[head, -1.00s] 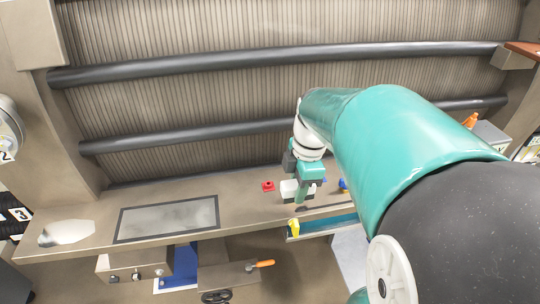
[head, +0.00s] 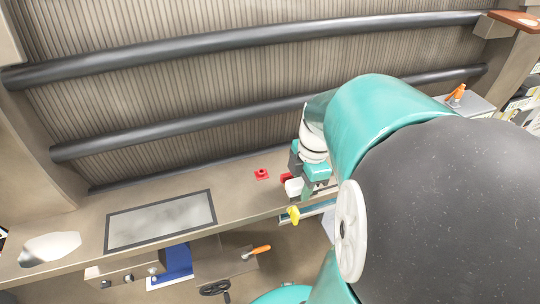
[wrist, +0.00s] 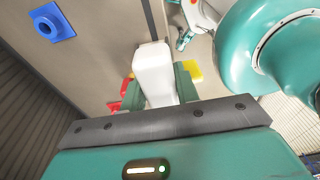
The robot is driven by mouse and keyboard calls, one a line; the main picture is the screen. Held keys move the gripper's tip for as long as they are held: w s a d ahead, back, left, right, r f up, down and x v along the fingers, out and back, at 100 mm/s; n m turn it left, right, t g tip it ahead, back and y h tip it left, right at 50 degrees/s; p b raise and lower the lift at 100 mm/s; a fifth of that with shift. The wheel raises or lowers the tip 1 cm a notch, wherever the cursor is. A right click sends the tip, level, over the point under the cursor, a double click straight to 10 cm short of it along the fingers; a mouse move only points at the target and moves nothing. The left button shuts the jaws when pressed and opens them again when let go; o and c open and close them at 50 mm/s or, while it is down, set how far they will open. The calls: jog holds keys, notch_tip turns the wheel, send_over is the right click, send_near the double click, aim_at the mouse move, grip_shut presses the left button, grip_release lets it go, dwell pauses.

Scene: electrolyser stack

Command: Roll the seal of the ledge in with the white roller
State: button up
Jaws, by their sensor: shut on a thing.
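My gripper (head: 306,187) is over the right part of the ledge (head: 245,185). In the wrist view its teal fingers (wrist: 160,92) are shut on a white block-like piece (wrist: 153,70), which I take to be the white roller; its white end also shows in the head view (head: 293,187). A thin dark line (wrist: 149,18), possibly the seal, runs along the ledge beyond the white piece. I cannot tell whether the piece touches it. The underside of the piece is hidden.
A red fitting (head: 261,174) sits on the ledge left of my gripper. A yellow piece (head: 293,214) is at the front edge. A blue block with a round boss (wrist: 51,23) is on the ledge. A grey framed panel (head: 160,220) lies further left. Black pipes (head: 190,131) cross the ribbed wall.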

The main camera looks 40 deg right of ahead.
jog(key=shift+s+d, duration=0.25)
jog(key=shift+s, duration=0.05)
jog(key=shift+d, duration=0.2)
jog(key=shift+w+a, duration=0.1)
jog(key=shift+w, duration=0.05)
jog(key=shift+w+a, duration=0.1)
jog(key=shift+a, duration=0.6)
